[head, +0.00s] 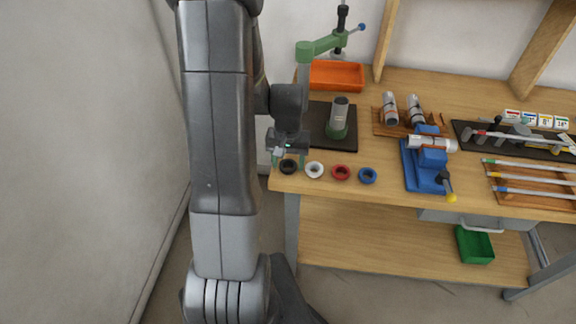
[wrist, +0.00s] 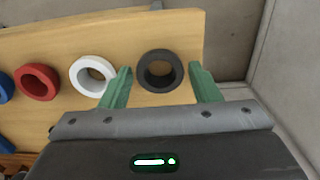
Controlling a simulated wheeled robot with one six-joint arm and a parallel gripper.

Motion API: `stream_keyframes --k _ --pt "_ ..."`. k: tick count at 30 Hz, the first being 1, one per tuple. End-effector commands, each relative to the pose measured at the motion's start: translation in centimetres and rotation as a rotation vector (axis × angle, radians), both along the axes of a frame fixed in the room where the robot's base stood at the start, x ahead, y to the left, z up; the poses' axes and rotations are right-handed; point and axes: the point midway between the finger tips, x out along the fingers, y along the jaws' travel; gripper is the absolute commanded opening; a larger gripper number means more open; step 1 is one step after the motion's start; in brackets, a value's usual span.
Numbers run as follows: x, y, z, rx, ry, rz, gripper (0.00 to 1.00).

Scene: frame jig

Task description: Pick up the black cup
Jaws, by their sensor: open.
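The black cup (head: 288,167) is a short black ring at the left end of a row on the workbench's front edge. It also shows in the wrist view (wrist: 141,74), with its round opening facing the camera. My gripper (head: 288,160) has green fingers and is open. In the wrist view my gripper (wrist: 163,80) has one finger on each side of the black cup, the left finger closer to it than the right. The left finger lies between the black cup and the white ring. I cannot tell whether either finger touches the cup.
A white ring (head: 314,170), a red ring (head: 341,173) and a blue ring (head: 367,176) continue the row. A green press (head: 304,80) on a dark plate (head: 318,113) stands behind. A blue vise (head: 411,172) is to the right. The bench edge is close by.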

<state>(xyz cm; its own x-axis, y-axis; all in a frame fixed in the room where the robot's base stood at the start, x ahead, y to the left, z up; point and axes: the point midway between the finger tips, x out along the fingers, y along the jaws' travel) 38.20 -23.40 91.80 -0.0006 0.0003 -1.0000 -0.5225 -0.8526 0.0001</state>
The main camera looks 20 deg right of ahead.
Motion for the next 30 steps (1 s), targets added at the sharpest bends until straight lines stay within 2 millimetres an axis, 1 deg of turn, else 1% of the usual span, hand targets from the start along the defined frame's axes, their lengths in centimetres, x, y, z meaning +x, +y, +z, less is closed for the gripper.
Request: stream_keyframes --k 6,11,12,19,23,26,30 --pt "0.0 0.0 -0.1 0.000 0.000 0.000 0.57" --pt "0.0 0.0 0.0 0.000 0.000 0.000 0.25" --pt "0.0 0.0 0.0 0.000 0.000 0.000 0.23" --pt "0.0 0.0 0.0 -0.001 -0.001 0.000 0.23" --pt "0.1 0.0 0.8 -0.002 -0.003 0.000 0.23" --pt "0.1 0.0 2.0 -0.003 -0.005 0.000 0.23" --pt "0.1 -0.1 4.5 -0.003 -0.006 0.000 0.23"
